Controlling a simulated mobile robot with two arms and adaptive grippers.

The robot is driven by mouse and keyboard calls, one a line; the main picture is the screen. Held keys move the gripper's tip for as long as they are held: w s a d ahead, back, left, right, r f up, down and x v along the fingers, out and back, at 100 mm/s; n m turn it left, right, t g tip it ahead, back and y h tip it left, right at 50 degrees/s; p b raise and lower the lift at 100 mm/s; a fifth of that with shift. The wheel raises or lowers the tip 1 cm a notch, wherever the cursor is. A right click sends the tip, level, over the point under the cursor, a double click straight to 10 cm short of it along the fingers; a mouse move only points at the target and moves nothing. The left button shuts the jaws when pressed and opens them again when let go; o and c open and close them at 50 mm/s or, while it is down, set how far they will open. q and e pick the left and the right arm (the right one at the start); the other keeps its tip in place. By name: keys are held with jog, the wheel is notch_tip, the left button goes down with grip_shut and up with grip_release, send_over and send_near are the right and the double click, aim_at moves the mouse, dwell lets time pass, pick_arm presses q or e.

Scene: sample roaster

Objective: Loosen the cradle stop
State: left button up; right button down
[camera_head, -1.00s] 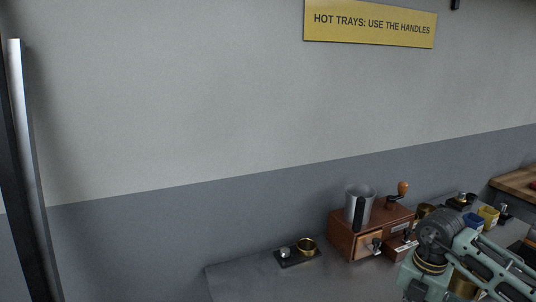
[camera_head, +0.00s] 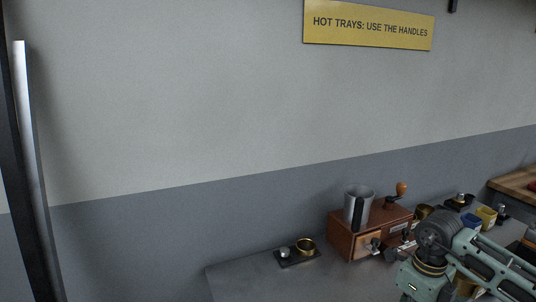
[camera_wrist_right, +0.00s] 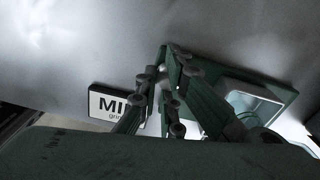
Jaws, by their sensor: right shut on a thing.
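My right gripper (camera_wrist_right: 164,76) shows in the right wrist view, with its fingers brought together around a small pale knob-like part by a dark green plate (camera_wrist_right: 203,93). This part appears to be the cradle stop, but the fingers hide most of it. A square pale recess or cup (camera_wrist_right: 252,103) sits at the plate's right end. In the head view my right arm comes in from the right and reaches down at the bottom right; its fingertips cannot be made out there. My left gripper is in neither current view.
A white label starting "MI" (camera_wrist_right: 108,103) lies left of the fingers. In the head view, a brown wooden box (camera_head: 343,243) with a metal jug (camera_head: 358,205) stands beside my right arm. The bench (camera_head: 245,283) is clear at front left.

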jog(key=n, duration=0.1)
jog(key=d+n, duration=0.1)
jog(key=r+n, duration=0.1)
jog(key=shift+w+d+n, duration=0.15)
jog(key=shift+w+n, duration=0.15)
jog(key=shift+w, duration=0.05)
jog(key=n, duration=0.3)
jog(key=shift+n, duration=0.3)
jog(key=c, duration=1.8)
grip_release()
jog(key=shift+w+f, duration=0.15)
jog(key=shift+f, duration=0.05)
jog(key=o, duration=0.4)
jog(key=shift+f, duration=0.1)
jog(key=shift+c, duration=0.2)
jog(key=shift+a+f, duration=0.1)
jog(key=shift+a, duration=0.1)
jog(key=shift+s+r+p, duration=0.2)
jog(key=shift+r+p, duration=1.75)
jog(key=shift+r, duration=1.05)
